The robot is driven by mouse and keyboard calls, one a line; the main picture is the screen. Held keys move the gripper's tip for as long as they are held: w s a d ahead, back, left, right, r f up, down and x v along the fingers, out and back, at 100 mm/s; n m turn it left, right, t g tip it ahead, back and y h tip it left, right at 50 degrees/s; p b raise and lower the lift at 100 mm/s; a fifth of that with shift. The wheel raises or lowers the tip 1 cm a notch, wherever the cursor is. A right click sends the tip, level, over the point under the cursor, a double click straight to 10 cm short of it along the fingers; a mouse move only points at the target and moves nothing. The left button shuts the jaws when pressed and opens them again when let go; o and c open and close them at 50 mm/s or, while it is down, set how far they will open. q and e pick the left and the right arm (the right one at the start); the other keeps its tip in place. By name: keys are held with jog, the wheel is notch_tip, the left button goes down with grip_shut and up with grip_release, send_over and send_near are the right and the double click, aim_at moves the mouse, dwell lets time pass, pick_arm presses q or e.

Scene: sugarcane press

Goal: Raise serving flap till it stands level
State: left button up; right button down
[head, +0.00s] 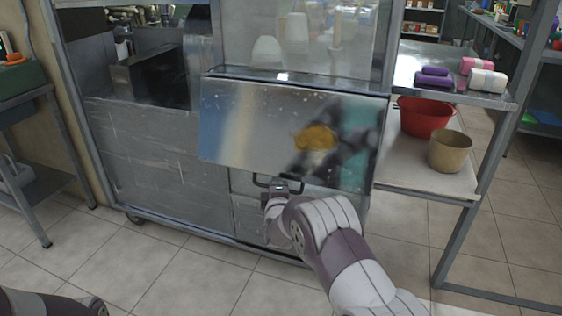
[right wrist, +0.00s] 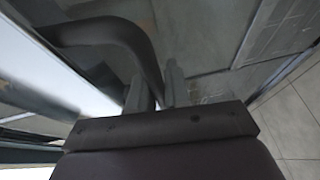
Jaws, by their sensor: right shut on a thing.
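The serving flap (head: 250,125) is a shiny metal panel on the front of the metal press cart, below the glass. It slants downward from its upper edge and is not level; its exact angle is hard to tell. A dark bar handle (head: 262,184) sits at its lower edge. My right gripper (head: 277,186) is shut on this handle. In the right wrist view, the dark curved handle (right wrist: 110,30) runs to the fingers (right wrist: 157,92), with the bright flap (right wrist: 90,88) beside it. My left gripper is not in view; only part of my left arm shows at lower left.
A side shelf on the right holds a red bowl (head: 425,117), a tan pot (head: 450,152) and folded towels (head: 487,79). A metal table (head: 25,95) stands at the left. The tiled floor (head: 150,275) in front of the cart is clear apart from my arms.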

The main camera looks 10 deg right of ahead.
jog(key=s+a+r+m+g+y+p, duration=0.2)
jog(key=s+a+r+g+p, duration=0.65)
jog(key=p, duration=1.25)
jog(key=s+a+r+y+p, duration=0.1)
jog(key=s+r+p, duration=0.3)
jog(key=r+p, duration=0.4)
jog(key=s+a+r+y+p, duration=0.1)
jog(key=s+r+p, duration=0.3)
jog(key=r+p, duration=0.4)
jog(key=shift+a+r+m+p, duration=0.25)
jog(key=shift+m+p, duration=0.15)
jog(key=shift+p, duration=1.65)
jog(key=shift+f+g, duration=0.1)
jog(key=shift+g, duration=0.15)
jog(key=c, duration=1.4)
grip_release()
jog(key=shift+c, duration=0.2)
jog(key=shift+s+a, duration=0.1)
jog(key=shift+a, duration=0.05)
